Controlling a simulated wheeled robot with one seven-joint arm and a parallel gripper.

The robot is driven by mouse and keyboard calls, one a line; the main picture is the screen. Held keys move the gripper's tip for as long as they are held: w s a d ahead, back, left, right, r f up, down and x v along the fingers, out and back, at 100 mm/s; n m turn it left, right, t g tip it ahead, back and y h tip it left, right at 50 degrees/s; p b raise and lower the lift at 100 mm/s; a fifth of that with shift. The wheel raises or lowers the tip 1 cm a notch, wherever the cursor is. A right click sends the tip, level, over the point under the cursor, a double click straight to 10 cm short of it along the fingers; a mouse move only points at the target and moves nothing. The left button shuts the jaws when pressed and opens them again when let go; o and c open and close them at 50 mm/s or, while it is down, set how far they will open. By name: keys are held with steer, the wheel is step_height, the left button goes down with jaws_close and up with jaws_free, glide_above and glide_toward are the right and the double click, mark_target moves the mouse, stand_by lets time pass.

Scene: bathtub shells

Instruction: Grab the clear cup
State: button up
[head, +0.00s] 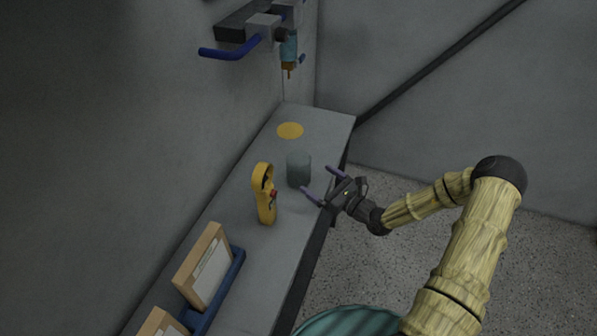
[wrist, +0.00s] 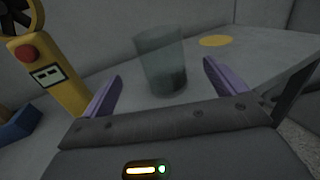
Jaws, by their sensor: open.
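The clear cup (head: 299,169) stands upright on the grey counter (head: 323,124), near its right edge. It is a see-through grey tumbler. My gripper (head: 320,181) is open at the counter's edge, to the right of the cup, with its purple fingers toward it. In the wrist view the cup (wrist: 162,60) stands beyond the fingertips and between their lines. The gap between the fingers (wrist: 163,78) looks empty. I cannot tell whether a finger touches the cup.
A yellow handheld device with a red button (head: 264,194) stands left of the cup. A flat yellow disc (head: 290,130) lies behind the cup. A blue holder with a framed panel (head: 207,265) sits nearer on the counter. A wall fixture with a blue handle (head: 240,45) hangs above.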

mark_target(307, 173)
steer(key=x, duration=0.5)
steer(key=shift+a, duration=0.1)
steer(key=p+x, duration=0.1)
steer(key=x, duration=0.4)
steer(key=shift+w+p, duration=0.15)
steer(key=shift+p, duration=0.15)
steer(key=shift+c, duration=0.3)
steer(key=c, duration=1)
